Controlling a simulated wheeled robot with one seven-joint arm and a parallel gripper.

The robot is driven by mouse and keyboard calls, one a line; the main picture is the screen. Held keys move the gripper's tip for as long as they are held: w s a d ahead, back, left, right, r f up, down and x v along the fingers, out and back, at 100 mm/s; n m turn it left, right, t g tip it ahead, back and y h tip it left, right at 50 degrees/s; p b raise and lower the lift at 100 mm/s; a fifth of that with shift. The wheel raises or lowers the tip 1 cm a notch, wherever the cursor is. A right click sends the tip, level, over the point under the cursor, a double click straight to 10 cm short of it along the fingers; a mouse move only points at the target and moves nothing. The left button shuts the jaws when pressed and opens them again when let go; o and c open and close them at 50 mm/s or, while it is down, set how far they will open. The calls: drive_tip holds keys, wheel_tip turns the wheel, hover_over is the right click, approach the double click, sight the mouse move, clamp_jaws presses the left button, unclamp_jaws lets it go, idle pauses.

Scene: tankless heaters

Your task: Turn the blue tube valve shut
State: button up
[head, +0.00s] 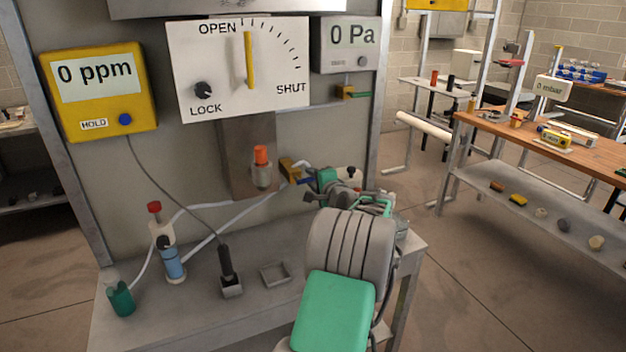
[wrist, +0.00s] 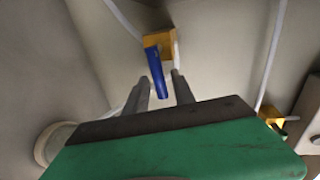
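The blue tube valve has a brass-yellow body (wrist: 158,41) and a blue lever (wrist: 155,72) in the wrist view. In the head view the valve body (head: 289,170) sits on the white tubing at the back panel, with its lever partly hidden by my gripper. My gripper (wrist: 162,80) is open, with its two grey fingers apart. The lever's free end lies between the fingertips in the wrist picture, with small gaps at both sides. I cannot tell how deep it sits between them. My gripper also shows just right of the valve in the head view (head: 312,184).
The panel dial (head: 240,68) has its yellow pointer near OPEN. Another brass valve with a green handle (head: 350,92) is below the 0 Pa gauge (head: 347,45). A red-capped blue cylinder (head: 171,263), a green container (head: 120,298) and a small tray (head: 275,273) stand on the bench.

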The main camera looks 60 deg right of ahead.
drive_tip(key=shift+o, duration=0.4)
drive_tip(key=b+v, duration=0.1)
drive_tip(key=v, duration=0.6)
drive_tip(key=shift+s+a, duration=0.15)
drive_tip(key=shift+s, duration=0.15)
drive_tip(key=shift+r, duration=0.1)
